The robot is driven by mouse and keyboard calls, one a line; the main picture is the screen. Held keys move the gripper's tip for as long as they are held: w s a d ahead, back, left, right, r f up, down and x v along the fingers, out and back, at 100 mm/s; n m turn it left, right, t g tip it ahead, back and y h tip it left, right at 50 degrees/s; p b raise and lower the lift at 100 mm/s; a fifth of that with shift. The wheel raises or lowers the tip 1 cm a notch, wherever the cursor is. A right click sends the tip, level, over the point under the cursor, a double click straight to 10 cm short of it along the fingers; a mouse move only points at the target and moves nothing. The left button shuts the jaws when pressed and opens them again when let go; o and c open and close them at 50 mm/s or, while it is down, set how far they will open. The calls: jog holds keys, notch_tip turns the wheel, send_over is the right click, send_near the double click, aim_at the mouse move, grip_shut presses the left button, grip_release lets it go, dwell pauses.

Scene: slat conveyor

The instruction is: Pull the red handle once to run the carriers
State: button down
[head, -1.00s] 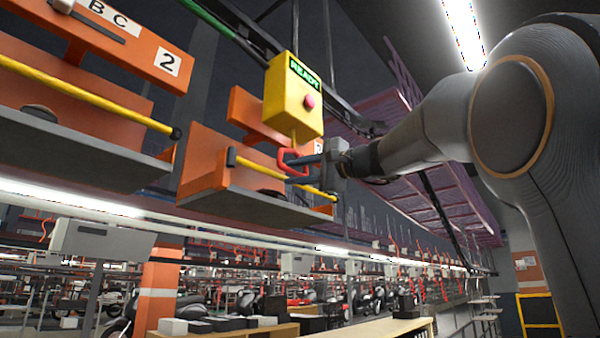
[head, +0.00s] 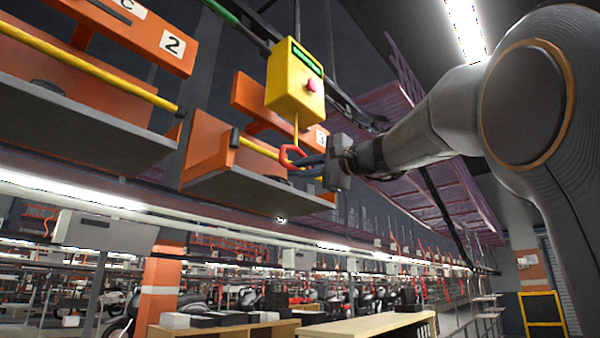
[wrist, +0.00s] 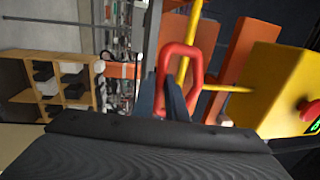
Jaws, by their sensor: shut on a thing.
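The red handle (head: 287,154) is a loop under the yellow control box (head: 295,85), joined to it by a yellow cord. In the head view my gripper (head: 302,163) reaches it from the right and is shut on it. In the wrist view the red handle (wrist: 180,49) is at the centre, with the dark fingers of my gripper (wrist: 172,92) at the loop. The box has a red button and a green display whose text is too small to read. Orange carriers hang behind: one marked 2 (head: 150,40) at left, another (head: 215,165) behind the handle.
Yellow bars (head: 80,65) run along the fronts of the carriers, the nearer one close to my gripper. A black overhead rail passes behind the box. Wooden benches (head: 370,326) and shelves stand far below. The space below the handle looks clear.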

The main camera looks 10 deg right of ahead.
jog(key=shift+f+b, duration=0.6)
jog(key=shift+f, duration=0.25)
jog(key=shift+r, duration=0.1)
notch_tip(320, 180, up, 6)
jog(key=p, duration=0.5)
jog(key=c, duration=1.8)
grip_release()
jog(key=shift+o, duration=0.2)
jog(key=b, duration=0.4)
send_near(300, 153)
jog(key=shift+s+a+f, duration=0.2)
jog(key=shift+a+f, duration=0.1)
jog(key=shift+a, duration=0.25)
